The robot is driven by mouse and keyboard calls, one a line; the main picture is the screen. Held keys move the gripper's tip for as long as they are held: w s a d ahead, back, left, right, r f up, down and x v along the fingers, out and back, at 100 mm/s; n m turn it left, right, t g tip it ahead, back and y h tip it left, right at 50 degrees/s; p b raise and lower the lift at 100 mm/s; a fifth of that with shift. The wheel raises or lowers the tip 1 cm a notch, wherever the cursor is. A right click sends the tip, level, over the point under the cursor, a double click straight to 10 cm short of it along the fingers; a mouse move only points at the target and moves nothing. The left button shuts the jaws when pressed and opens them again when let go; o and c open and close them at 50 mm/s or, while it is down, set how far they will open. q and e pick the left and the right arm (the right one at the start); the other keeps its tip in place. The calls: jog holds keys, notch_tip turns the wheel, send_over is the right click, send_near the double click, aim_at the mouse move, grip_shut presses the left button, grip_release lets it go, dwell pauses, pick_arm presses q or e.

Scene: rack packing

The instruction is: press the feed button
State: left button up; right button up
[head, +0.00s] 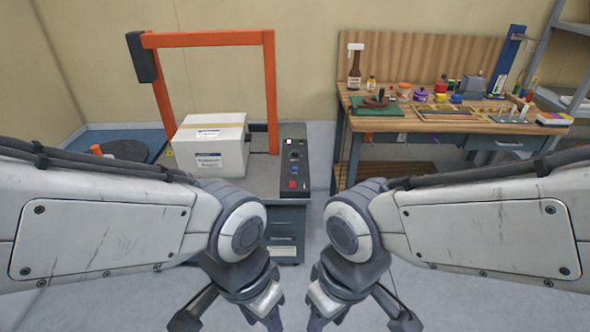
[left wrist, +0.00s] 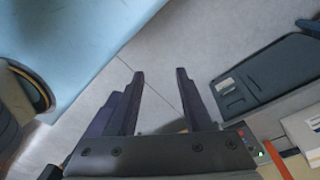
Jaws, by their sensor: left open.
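A dark control panel (head: 295,163) is on the right of the orange-framed machine. It bears a white button (head: 289,142), a dark knob (head: 295,155), a blue button (head: 294,169) and a red button (head: 292,184). Their labels are too small to read. My left gripper (head: 229,321) hangs low in front of the machine, open and empty, apart from the panel. In the left wrist view its fingers (left wrist: 160,76) are spread over bare floor, and the panel (left wrist: 250,143) shows at lower right. My right gripper (head: 360,324) is low at the bottom edge, fingers spread.
A white carton (head: 209,143) sits on the machine bed under the orange frame (head: 272,85). A workbench (head: 400,135) with bottles, jars and tools stands at the back right. Grey floor (head: 440,240) is clear between the machine and the bench.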

pick_arm(q)
grip_shut()
dwell(1.9)
